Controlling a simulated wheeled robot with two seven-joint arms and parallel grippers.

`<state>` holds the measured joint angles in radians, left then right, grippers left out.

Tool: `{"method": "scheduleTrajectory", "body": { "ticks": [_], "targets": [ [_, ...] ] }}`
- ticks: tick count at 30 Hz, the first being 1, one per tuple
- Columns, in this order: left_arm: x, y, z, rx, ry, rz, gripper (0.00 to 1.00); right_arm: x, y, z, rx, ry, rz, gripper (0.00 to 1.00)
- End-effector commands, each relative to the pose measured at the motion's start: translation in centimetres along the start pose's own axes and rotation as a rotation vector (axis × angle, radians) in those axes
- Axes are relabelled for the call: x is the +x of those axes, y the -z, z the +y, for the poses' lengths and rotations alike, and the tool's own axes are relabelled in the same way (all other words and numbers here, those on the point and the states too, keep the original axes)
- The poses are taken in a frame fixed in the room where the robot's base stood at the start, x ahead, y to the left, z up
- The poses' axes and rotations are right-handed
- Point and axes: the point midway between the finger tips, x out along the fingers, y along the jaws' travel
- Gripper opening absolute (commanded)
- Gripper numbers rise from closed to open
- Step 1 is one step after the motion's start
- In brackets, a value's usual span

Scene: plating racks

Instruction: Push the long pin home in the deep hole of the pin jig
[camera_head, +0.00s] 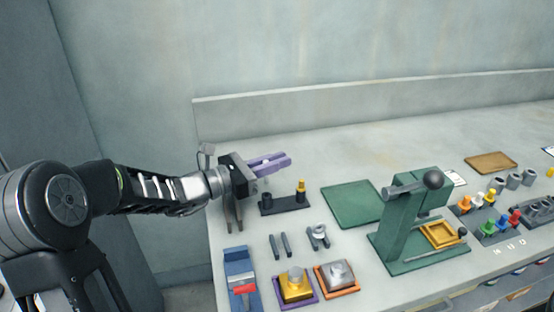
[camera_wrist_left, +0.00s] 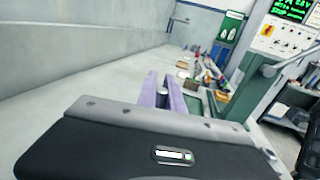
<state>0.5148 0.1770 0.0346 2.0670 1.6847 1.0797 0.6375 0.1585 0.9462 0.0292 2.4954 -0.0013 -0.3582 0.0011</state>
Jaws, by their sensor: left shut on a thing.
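The dark pin jig (camera_head: 284,204) stands on the bench right of my left arm. A yellow-topped pin (camera_head: 301,187) stands upright at its right end, with part of it showing above the block. A small grey stub (camera_head: 267,198) shows at its left end. My left gripper (camera_head: 288,160) is level, above and behind the jig, apart from the yellow-topped pin. My right gripper is not in view.
A blue fixture (camera_head: 240,275) is at front left. The rear bench is clear.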

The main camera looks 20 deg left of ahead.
Motion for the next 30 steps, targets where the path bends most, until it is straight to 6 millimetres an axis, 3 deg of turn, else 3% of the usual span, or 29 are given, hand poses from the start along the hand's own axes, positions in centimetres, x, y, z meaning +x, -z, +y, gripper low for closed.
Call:
{"method": "scheduleTrajectory", "body": {
  "ticks": [3,9,30],
  "targets": [
    [0.0,1.5,0.0,0.000,0.000,0.000,0.00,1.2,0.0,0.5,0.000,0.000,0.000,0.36],
    [0.0,2.7,0.0,0.000,0.000,0.000,0.00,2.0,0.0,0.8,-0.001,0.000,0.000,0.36],
    [0.0,2.9,0.0,0.001,0.000,0.000,0.00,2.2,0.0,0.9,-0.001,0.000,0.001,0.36]
  ]
}}
